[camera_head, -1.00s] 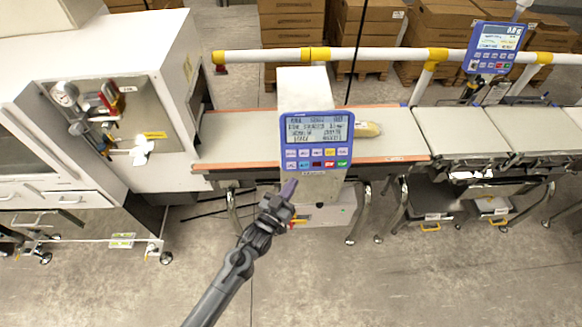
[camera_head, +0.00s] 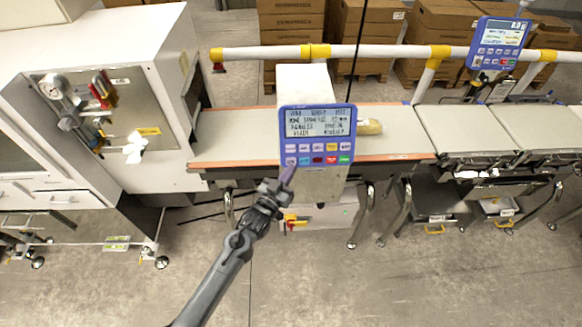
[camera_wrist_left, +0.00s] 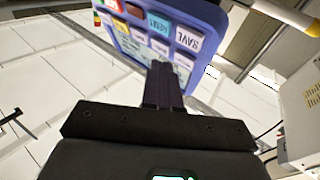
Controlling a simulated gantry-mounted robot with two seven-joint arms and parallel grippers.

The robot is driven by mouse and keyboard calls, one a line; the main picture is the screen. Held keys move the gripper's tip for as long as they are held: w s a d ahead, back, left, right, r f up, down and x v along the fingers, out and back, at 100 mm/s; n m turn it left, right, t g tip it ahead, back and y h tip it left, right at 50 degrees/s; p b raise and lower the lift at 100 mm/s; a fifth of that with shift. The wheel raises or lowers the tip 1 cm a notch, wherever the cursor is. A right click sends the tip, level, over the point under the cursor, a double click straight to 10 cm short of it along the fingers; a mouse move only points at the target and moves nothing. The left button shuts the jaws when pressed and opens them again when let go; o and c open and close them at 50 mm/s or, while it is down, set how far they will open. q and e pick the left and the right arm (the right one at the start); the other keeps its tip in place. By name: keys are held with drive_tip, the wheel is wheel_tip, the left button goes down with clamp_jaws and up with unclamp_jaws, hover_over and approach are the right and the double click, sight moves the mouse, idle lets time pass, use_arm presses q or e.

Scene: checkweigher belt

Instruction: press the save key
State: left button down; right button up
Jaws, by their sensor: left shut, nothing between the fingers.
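The blue control panel (camera_head: 350,117) stands upright over the belt, with a lit screen above two rows of keys. The save key (camera_head: 291,161) is the whitish key at the left end of the bottom row, beside a cyan key. In the left wrist view the panel appears upside down, and the white save key (camera_wrist_left: 188,40) is readable near the panel's edge. My left gripper (camera_head: 288,173) is shut and empty, its tips just below the panel's lower left corner. The shut fingers (camera_wrist_left: 164,75) also show in the wrist view. I cannot tell whether they touch the panel. My right gripper is not in view.
A yellowish pack (camera_head: 371,126) lies on the belt (camera_head: 240,135) behind the panel. A white rail (camera_head: 270,53) with yellow joints runs behind. A second blue panel (camera_head: 497,43) is at upper right. A white cabinet (camera_head: 165,80) stands left. The floor in front is mostly clear.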

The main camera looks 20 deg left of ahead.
sight(291, 161)
use_arm(q)
drive_tip(key=shift+w+a+f+b, duration=0.25)
drive_tip(key=shift+w+b, duration=0.1)
drive_tip(key=shift+w, duration=0.1)
drive_tip(key=shift+w+a+f+b, duration=0.25)
drive_tip(key=shift+w+b, duration=0.1)
drive_tip(key=shift+w, duration=0.1)
idle(0.4)
idle(0.8)
drive_tip(key=shift+w+f, duration=0.1)
idle(0.3)
drive_tip(key=shift+w+a+f+b, duration=0.1)
drive_tip(key=shift+w+b, duration=0.15)
drive_tip(key=shift+b, duration=0.1)
